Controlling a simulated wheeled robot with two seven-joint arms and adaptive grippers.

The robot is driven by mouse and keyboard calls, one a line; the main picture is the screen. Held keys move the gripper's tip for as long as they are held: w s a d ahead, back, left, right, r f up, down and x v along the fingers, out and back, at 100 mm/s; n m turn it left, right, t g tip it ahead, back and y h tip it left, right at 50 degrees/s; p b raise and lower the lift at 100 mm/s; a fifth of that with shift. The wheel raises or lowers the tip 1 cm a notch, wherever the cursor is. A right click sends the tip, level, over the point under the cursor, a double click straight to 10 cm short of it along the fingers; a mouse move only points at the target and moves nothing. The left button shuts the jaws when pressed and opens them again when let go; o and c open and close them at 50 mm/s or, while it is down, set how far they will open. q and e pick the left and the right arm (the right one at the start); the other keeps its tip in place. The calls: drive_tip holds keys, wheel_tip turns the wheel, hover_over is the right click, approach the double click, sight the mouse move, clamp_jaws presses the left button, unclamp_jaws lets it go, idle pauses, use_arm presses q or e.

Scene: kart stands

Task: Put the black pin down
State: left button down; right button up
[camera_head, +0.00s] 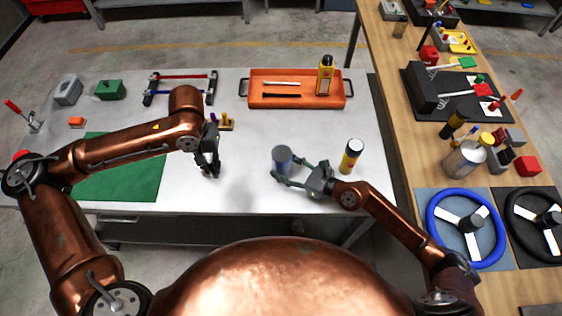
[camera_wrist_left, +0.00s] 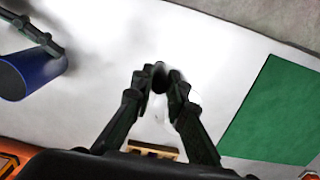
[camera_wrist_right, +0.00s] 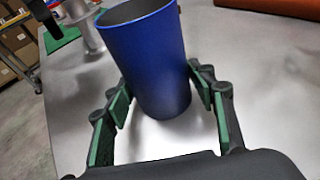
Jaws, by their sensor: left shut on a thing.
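My left gripper (camera_head: 209,170) is over the white table (camera_head: 238,205), right of the green mat. In the left wrist view its fingertips (camera_wrist_left: 160,82) are closed on the small black pin (camera_wrist_left: 159,73). The fingers hide most of the pin, and I cannot tell whether it touches the table. My right gripper (camera_head: 290,173) is open, with its fingers either side of a blue cup (camera_head: 283,158). The cup stands on the table and also shows in the right wrist view (camera_wrist_right: 150,60).
A green mat (camera_head: 122,180) lies left. A wooden block with yellow pegs (camera_head: 227,125) is behind my left gripper. An orange tray (camera_head: 258,100) is at the back. White table between the grippers is bare.

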drive_tip(key=c, duration=0.6)
drive_tip(key=shift+c, duration=0.2)
use_arm(q)
drive_tip(key=w+d+r+m, duration=0.3)
drive_tip(key=d+r, duration=0.3)
drive_tip(key=d, duration=0.5)
drive_tip(key=w+d+r+m, duration=0.35)
drive_tip(key=d+r, duration=0.35)
drive_tip(key=d, duration=0.3)
wheel_tip(320, 180, down, 11)
drive_tip(key=shift+s, duration=0.15)
drive_tip(key=shift+d, duration=0.1)
drive_tip(key=c, duration=1.8)
unclamp_jaws()
